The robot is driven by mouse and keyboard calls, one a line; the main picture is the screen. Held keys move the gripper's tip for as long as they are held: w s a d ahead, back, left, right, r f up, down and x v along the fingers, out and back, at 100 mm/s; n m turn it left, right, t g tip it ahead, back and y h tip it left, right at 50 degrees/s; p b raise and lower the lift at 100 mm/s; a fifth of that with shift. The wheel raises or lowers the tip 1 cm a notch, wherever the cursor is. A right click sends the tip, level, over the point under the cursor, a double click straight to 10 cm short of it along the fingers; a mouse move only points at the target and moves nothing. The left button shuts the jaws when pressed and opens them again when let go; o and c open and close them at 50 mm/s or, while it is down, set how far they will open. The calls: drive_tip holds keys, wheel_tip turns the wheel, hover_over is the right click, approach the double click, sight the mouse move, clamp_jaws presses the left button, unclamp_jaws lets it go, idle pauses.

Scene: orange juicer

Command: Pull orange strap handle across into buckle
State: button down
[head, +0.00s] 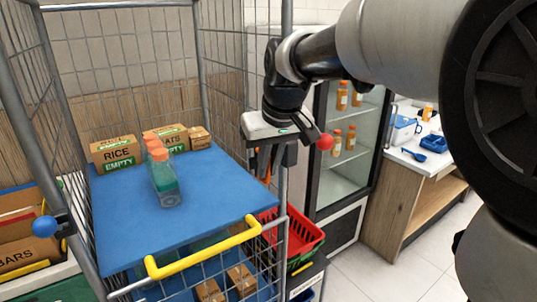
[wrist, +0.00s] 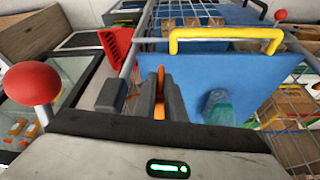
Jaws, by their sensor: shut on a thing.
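My gripper (head: 273,165) is at the right front post of the wire cage cart, pointing down. In the wrist view its dark fingers (wrist: 160,98) are shut on the orange strap handle (wrist: 160,78), which shows as a thin upright sliver between them. In the head view only a small orange piece (head: 267,178) shows beside the fingers. The strap itself is mostly hidden. A dark fitting with a blue ball (head: 44,226) sits on the left front post; I cannot tell whether it is the buckle. A red ball (head: 325,141) is beside my gripper.
The cart has a blue shelf (head: 215,195) with cardboard boxes (head: 115,153) and bottles (head: 165,185). A yellow handle (head: 205,250) crosses its front gate. A red basket (head: 300,240), a fridge (head: 345,145) and a counter (head: 420,160) stand to the right. Clear floor lies at the lower right.

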drive_tip(key=shift+a, duration=0.1)
drive_tip(key=s+a, duration=0.9)
drive_tip(key=a, duration=0.4)
drive_tip(key=s+a, duration=0.9)
drive_tip(key=a, duration=0.4)
drive_tip(key=shift+a, duration=0.15)
drive_tip(key=c, duration=1.8)
unclamp_jaws()
drive_tip(key=shift+w, duration=0.1)
drive_tip(key=shift+c, duration=0.2)
drive_tip(key=shift+r, duration=0.15)
